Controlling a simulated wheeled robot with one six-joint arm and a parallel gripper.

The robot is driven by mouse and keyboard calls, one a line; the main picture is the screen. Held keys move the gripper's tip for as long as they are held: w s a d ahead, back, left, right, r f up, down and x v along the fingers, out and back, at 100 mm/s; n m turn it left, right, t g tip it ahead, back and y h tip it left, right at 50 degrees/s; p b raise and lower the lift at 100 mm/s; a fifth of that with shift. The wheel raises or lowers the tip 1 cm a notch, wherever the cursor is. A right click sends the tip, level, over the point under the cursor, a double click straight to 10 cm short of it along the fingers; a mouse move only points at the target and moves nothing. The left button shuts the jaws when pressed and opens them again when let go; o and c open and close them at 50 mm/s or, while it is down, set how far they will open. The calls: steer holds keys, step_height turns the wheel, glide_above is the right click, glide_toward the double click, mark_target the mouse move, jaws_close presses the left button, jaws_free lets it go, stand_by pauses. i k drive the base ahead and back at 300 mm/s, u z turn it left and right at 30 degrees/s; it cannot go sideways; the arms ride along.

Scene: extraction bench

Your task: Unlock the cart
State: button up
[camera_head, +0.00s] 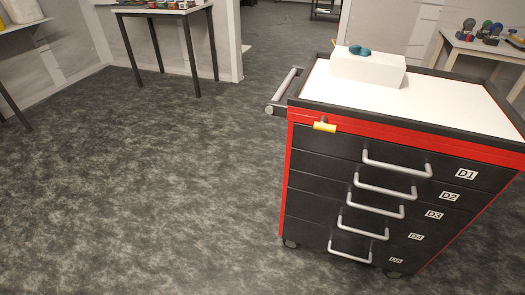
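The cart (330,180) stands at the right, a black and red drawer cabinet on casters with a white top. Its drawers have silver bar handles and labels D1 to D5, and all look shut. A small yellow piece (325,127) with a dark round part just above it sits on the red band at the upper left of the cart's front. It looks like a key or lock lever, turned roughly level; I cannot tell its lock state. My gripper is not in view.
A white box (367,70) with teal objects (359,50) on it stands on the cart top. A push handle (284,91) juts from the cart's left side. Tables with items stand at the back left (160,11) and right (490,48). The floor (140,200) left of the cart is clear.

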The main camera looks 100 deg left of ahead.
mark_target(323, 126)
steer(key=k, duration=0.9)
steer(key=u, duration=2.5)
steer(key=i, duration=0.5)
steer(key=z, duration=0.3)
steer(key=k, duration=0.5)
steer(key=z, duration=1.15)
steer(key=i, duration=0.55)
